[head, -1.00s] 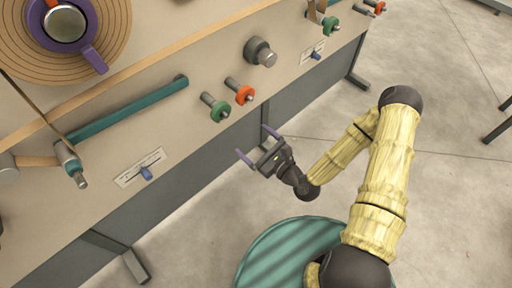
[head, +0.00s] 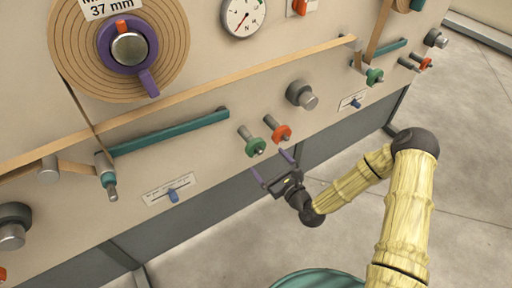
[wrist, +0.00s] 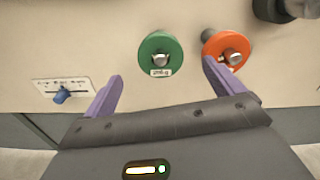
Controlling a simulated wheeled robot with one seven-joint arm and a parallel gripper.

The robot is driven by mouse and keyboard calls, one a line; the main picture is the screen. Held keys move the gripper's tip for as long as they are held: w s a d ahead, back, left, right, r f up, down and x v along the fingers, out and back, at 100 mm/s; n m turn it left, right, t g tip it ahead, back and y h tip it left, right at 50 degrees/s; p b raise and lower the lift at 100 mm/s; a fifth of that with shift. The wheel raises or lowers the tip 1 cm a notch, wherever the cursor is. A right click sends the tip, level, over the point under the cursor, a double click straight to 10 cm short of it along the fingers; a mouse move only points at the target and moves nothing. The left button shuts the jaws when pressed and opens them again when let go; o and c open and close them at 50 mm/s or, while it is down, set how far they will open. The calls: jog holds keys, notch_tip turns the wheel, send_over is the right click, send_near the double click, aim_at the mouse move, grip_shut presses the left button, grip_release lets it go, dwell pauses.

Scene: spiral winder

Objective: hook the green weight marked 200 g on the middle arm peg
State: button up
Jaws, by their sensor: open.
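The green weight (head: 254,146) is a disc on a short stub peg on the machine's front panel. In the wrist view it (wrist: 151,54) faces me; its small label seems to read 200 g. My gripper (head: 272,163), with purple fingers, is open and empty, just in front of and below the green weight, not visibly touching it. In the wrist view the green weight shows beyond and between the fingertips (wrist: 162,72). A teal arm (head: 170,132) slants down left to a grey-tipped peg (head: 110,185) with no weight visible on it. I cannot tell for sure whether this is the middle arm.
An orange weight (head: 280,132) hangs right beside the green one, close to my right finger. A dark knob (head: 301,95) is farther right. Another green disc (head: 374,76) is on a peg near a second teal arm (head: 390,49). Slider scales (head: 170,190) sit below. Open floor lies right.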

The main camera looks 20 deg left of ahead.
aim_at(255, 145)
jog(key=x, duration=0.9)
jog(key=shift+b, duration=0.3)
jog(key=c, duration=1.8)
jog(key=r+p, duration=0.1)
jog(key=p, duration=0.1)
jog(key=shift+p, duration=0.35)
jog(key=shift+f, duration=0.1)
